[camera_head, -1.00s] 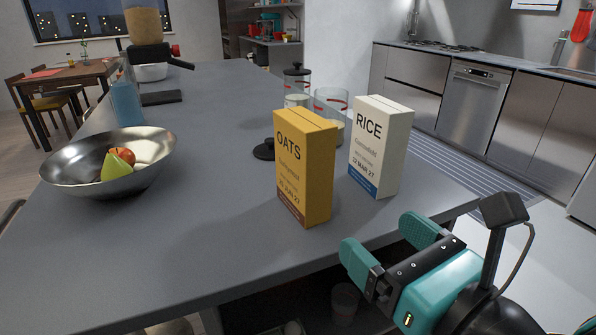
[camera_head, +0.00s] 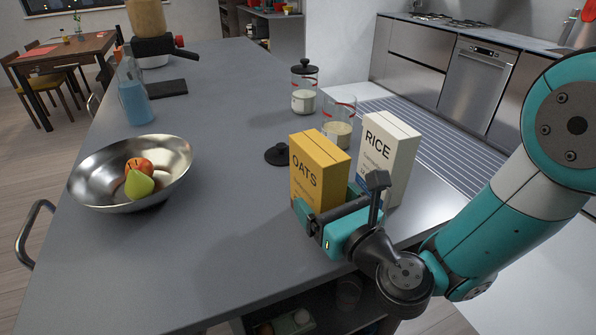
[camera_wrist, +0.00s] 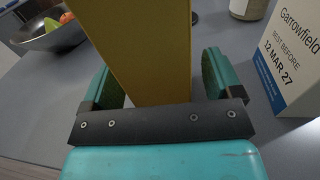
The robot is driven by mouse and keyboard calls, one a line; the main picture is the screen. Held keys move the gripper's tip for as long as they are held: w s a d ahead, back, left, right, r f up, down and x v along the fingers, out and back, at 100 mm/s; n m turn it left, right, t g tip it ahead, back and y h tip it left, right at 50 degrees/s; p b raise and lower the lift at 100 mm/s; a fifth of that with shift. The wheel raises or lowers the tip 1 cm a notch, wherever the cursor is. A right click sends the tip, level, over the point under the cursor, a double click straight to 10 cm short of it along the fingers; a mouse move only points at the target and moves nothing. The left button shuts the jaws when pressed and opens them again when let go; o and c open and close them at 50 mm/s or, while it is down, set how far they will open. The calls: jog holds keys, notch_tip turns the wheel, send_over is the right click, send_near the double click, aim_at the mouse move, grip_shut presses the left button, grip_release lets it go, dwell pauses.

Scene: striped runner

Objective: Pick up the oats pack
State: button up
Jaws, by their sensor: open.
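The yellow oats pack (camera_head: 317,165) stands upright near the front edge of the grey counter. My gripper (camera_head: 325,208) is at the pack's lower front in the head view. In the wrist view the oats pack (camera_wrist: 143,50) stands between the two teal fingers of my open gripper (camera_wrist: 161,80), and gaps show between the fingers and the pack's sides. The gripper hides the lower part of the pack in the head view.
A white rice pack (camera_head: 388,150) stands close on the right; it also shows in the wrist view (camera_wrist: 292,55). Behind are a glass jar (camera_head: 304,92), an open jar (camera_head: 339,122) and a black lid (camera_head: 277,155). A metal fruit bowl (camera_head: 90,180) sits left, with bare counter between.

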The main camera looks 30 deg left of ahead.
jog(key=shift+w+a, duration=0.2)
jog(key=shift+w, duration=0.05)
jog(key=c, duration=1.2)
jog(key=shift+r, duration=0.1)
notch_tip(320, 180, up, 20)
jog(key=p, duration=1.8)
jog(key=shift+p, duration=0.35)
